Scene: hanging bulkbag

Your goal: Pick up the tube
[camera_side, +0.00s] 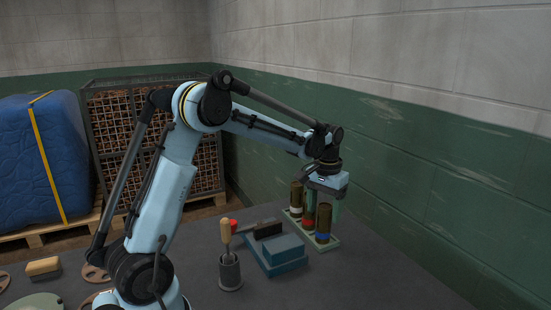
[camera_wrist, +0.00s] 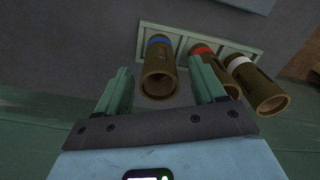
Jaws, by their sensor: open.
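Three olive-brown tubes stand in a pale green rack (camera_side: 334,241), which also shows in the wrist view (camera_wrist: 225,47). They are the white-banded tube (camera_side: 296,196), red-banded tube (camera_side: 309,208) and blue-banded tube (camera_side: 324,217). In the wrist view the blue-banded tube (camera_wrist: 158,78) lies between my open green fingers, with gaps on both sides. The red-banded tube (camera_wrist: 208,60) is partly hidden behind the right finger, and the white-banded tube (camera_wrist: 258,85) is farther right. My gripper (camera_side: 324,203) points down at the rack, and its fingers partly overlap the tubes in the side view.
A blue box (camera_side: 275,255) with a dark brush-like item (camera_side: 268,229) on it sits left of the rack. A dark cup (camera_side: 230,271) holds a wooden-handled tool. The green wall (camera_side: 420,180) stands close behind the rack. Table in front of the rack is clear.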

